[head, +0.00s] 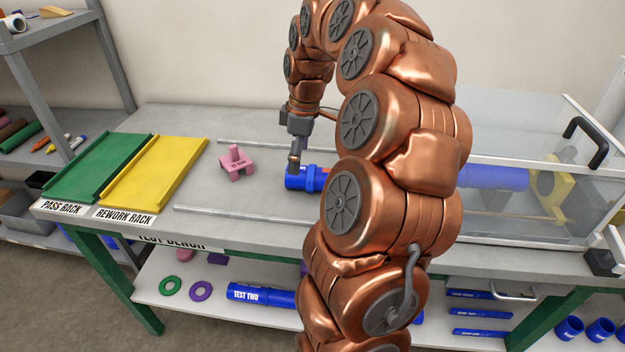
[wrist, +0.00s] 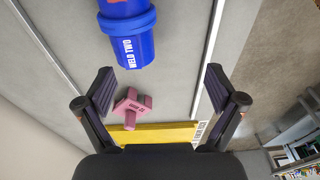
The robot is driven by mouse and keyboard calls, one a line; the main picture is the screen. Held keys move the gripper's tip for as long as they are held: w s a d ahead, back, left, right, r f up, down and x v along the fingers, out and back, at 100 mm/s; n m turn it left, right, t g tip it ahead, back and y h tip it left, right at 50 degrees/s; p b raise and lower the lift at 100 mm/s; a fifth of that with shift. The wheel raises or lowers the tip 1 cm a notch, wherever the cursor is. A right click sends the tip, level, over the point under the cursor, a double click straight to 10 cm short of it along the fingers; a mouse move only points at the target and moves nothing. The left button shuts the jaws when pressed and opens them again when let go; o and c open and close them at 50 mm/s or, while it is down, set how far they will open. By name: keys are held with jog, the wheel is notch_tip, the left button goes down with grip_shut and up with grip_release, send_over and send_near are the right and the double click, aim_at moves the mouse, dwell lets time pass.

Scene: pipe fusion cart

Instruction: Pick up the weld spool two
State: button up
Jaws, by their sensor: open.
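The weld spool two (wrist: 128,42) is a blue cylinder with a raised collar and white "WELD TWO" lettering, at the top of the wrist view. In the head view the blue spool (head: 303,180) lies on the bench between two metal rails, its right part hidden by my arm. My gripper (wrist: 158,88) is open, with nothing between its fingers; the spool lies beyond the fingertips in the wrist view. In the head view my gripper (head: 295,160) is at the spool, but I cannot tell whether it touches.
A pink block (head: 237,163) stands left of the spool. The yellow rework rack (head: 155,172) and green pass rack (head: 97,167) are farther left. A clear-walled enclosure (head: 520,130) stands right. A blue "TEST TWO" spool (head: 248,293) lies on the lower shelf.

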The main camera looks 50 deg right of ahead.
aim_at(313, 167)
jog(key=d, duration=0.1)
jog(key=d+f, duration=0.1)
jog(key=d, duration=0.3)
jog(key=shift+s+d+f, duration=0.1)
jog(key=shift+s+f, duration=0.05)
jog(key=shift+s, duration=0.15)
jog(key=shift+d+f, duration=0.1)
jog(key=shift+f, duration=0.05)
jog(key=shift+w+a+f+p, duration=0.15)
jog(key=shift+f+p, duration=0.2)
jog(key=shift+f, duration=0.85)
jog(key=shift+w+a+f+p, duration=0.15)
jog(key=shift+f+p, duration=0.2)
jog(key=shift+f, duration=0.9)
jog(key=shift+w+a+f+p, duration=0.15)
jog(key=shift+f+p, duration=0.2)
jog(key=shift+f, duration=0.85)
jog(key=shift+d, duration=0.1)
jog(key=shift+c, duration=0.2)
jog(key=c, duration=1.3)
